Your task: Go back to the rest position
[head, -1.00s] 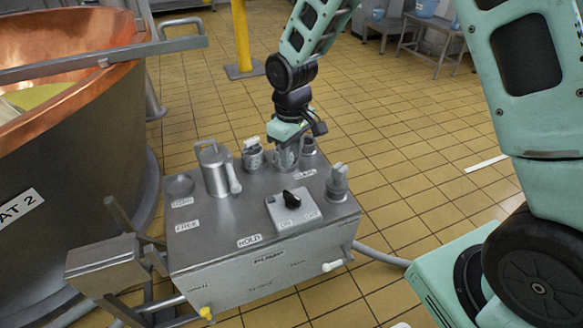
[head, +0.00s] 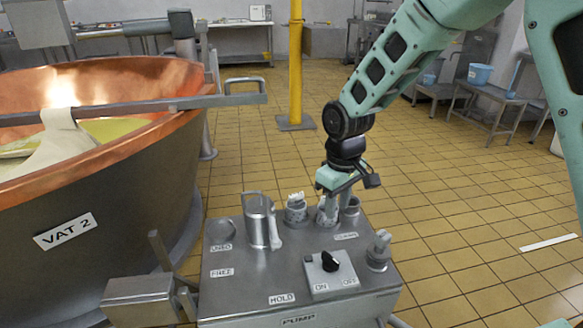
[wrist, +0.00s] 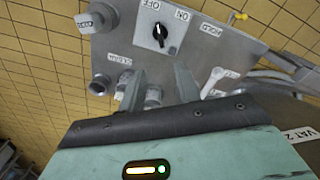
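My gripper (head: 336,198) is above the back part of the grey pump box (head: 240,282), pointing down. In the wrist view its two fingers (wrist: 160,92) stand apart, with a grey fitting (wrist: 153,95) showing between them and a gap beside it. I cannot tell whether a finger touches that fitting. In the head view the fitting (head: 326,214) is partly hidden by the fingers. My arm reaches in from the upper right.
A black switch (head: 330,262) and another fitting (head: 379,250) are in front. Copper Vat 2 (head: 120,215) is left; a yellow post (head: 296,70) stands behind. Tiled floor (head: 450,190) is open on the right.

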